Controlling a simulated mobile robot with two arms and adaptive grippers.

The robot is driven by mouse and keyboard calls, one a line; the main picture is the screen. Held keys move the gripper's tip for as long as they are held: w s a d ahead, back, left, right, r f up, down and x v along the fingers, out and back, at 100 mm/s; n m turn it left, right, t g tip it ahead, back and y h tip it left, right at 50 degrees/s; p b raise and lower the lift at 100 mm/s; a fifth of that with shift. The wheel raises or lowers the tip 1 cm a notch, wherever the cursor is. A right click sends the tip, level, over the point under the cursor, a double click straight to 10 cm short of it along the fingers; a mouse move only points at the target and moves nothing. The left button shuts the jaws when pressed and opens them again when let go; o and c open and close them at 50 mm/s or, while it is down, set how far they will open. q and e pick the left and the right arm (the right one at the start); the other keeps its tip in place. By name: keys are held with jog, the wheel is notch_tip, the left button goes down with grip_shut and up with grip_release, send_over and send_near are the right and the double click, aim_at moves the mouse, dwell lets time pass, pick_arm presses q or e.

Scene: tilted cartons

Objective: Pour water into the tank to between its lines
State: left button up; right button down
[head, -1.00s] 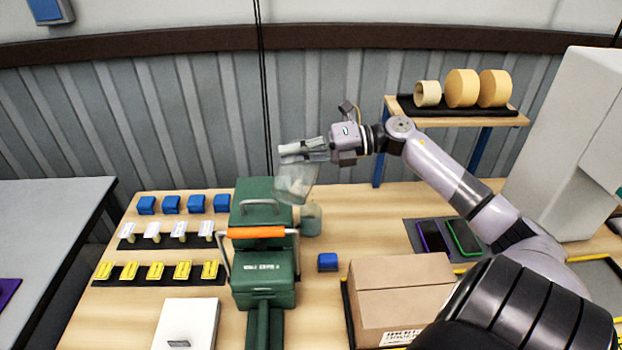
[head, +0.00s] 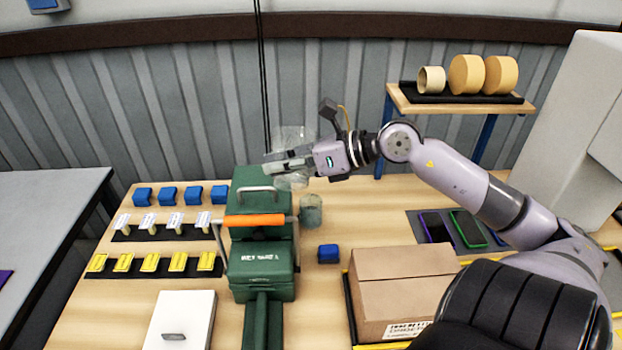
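My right gripper (head: 288,163) is above the back of the green machine (head: 262,270). It is shut on a clear container (head: 292,136), which shows faintly above and below the fingers. The container's tilt and water level are hard to make out. A small translucent grey-green vessel (head: 311,211), which looks like the tank, stands against the machine's right side, below and right of the gripper. Its lines and any water level are too small to see. My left gripper is not in view.
The machine has an orange handle bar (head: 254,220). A blue block (head: 328,253) and a cardboard carton (head: 400,285) are to its right. Blue blocks, white pieces and yellow pieces stand in rows at left. A shelf (head: 455,107) with rolls is at back right.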

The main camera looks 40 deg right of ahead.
jog(key=shift+s+a+f+n, duration=0.15)
jog(key=shift+a+n, duration=0.15)
jog(key=shift+n, duration=0.1)
jog(key=shift+s+a+f+n+h+b, duration=0.1)
jog(key=shift+a+f+n+h+b, duration=0.15)
jog(key=shift+f+h+b, duration=0.7)
jog(key=shift+n+t+b, duration=0.3)
jog(key=shift+n+b, duration=0.05)
jog(key=shift+b, duration=0.55)
dwell(1.1)
